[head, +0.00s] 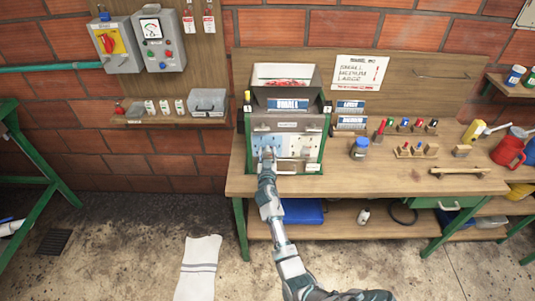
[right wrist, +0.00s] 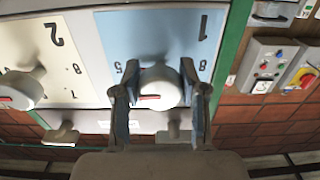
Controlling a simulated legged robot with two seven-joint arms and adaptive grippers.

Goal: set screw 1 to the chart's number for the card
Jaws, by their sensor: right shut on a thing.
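The pulper (head: 322,150) stands on the bench with a blue card (head: 288,105) reading SMALL on its front. The chart (head: 360,76) on the back board lists SMALL, MEDIUM and LARGE; its numbers are too small to read. Screw 1 is a pale round knob (right wrist: 158,88) on the blue plate (right wrist: 160,32) marked 1. Its red mark points left in the right wrist view. My right gripper (head: 266,153) is shut on this knob, one finger on each side, and hides part of the dial. My left gripper is not in view.
Screw 2 (right wrist: 22,90) sits beside screw 1 on a cream plate. Cards reading LARGE or similar (head: 351,106) stand right of the pulper. A blue-lidded jar (head: 359,148), small pegs and a red jug (head: 508,151) are on the bench. Control boxes (head: 158,40) hang on the wall.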

